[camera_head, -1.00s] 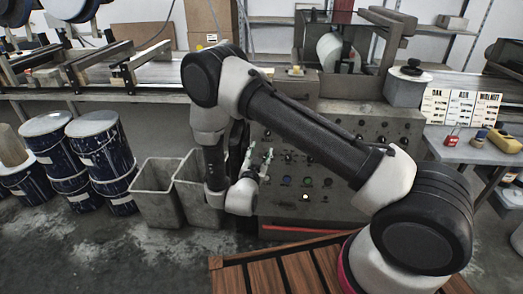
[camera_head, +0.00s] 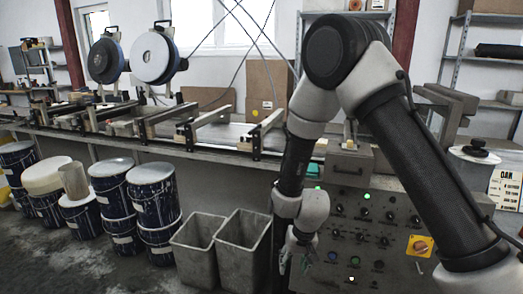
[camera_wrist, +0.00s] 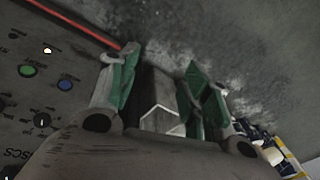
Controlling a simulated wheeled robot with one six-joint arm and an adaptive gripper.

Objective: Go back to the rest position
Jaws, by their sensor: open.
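My gripper (camera_head: 304,258) hangs low in front of the left part of the grey control panel (camera_head: 375,232) in the head view, with nothing visible in it. In the wrist view my gripper (camera_wrist: 162,68) is open, its two green-padded fingers apart with grey floor behind them. My arm rises from the right, bends high near the top of the head view and comes down to the wrist. The fingers are small and partly unclear in the head view.
Two grey bins (camera_head: 218,249) stand just left of my wrist. Several dark blue drums (camera_head: 155,205) stand further left. The conveyor (camera_head: 130,125) runs behind them. An orange switch plate (camera_head: 419,246) is on the panel. Bare floor (camera_head: 90,265) lies at front left.

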